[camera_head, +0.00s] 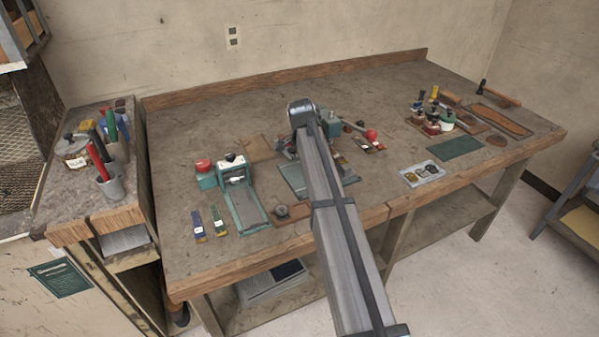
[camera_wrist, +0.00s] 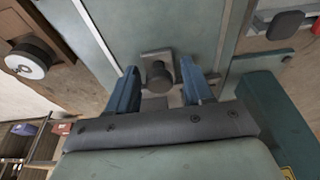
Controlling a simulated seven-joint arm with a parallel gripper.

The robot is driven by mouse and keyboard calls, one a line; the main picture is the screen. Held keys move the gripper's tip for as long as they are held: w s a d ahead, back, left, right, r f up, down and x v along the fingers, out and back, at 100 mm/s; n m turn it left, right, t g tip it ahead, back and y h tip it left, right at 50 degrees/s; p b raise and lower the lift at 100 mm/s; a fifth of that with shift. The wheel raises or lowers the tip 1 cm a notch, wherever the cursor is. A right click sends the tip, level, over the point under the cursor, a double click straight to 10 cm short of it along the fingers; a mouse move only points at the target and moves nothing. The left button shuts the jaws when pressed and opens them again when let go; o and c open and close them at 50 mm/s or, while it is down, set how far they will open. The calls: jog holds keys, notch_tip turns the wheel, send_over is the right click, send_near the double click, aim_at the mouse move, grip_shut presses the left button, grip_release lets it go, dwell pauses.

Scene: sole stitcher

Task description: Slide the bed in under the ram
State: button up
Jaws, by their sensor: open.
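In the wrist view, a dark round knob (camera_wrist: 160,74) on a light metal bracket stands at the near edge of a flat grey-green plate that looks like the bed (camera_wrist: 150,24). My gripper (camera_wrist: 159,68) is open, with one blue finger on each side of the knob. I cannot tell whether the fingers touch it. In the head view, part of the grey-green bed (camera_head: 293,178) shows left of my arm. A lever with a red ball (camera_head: 371,135) shows right of my arm. My arm hides the gripper and most of this machine; I cannot make out the ram.
A second green machine (camera_head: 240,200) stands to the left on the workbench (camera_head: 190,262). A wooden block with a round dark piece (camera_head: 283,211) lies near the front edge; it also shows in the wrist view (camera_wrist: 32,58). Bottles (camera_head: 446,119) and a dark green mat (camera_head: 455,147) are at right.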

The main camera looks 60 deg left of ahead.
jog(key=shift+w+v, duration=0.25)
jog(key=shift+v, duration=0.8)
jog(key=shift+w+v, duration=0.25)
jog(key=shift+v, duration=0.75)
jog(key=shift+w+v, duration=0.25)
jog(key=shift+v, duration=0.8)
jog(key=shift+r, duration=0.2)
jog(key=shift+s, duration=0.1)
jog(key=s, duration=1.2)
jog(key=shift+w, duration=0.1)
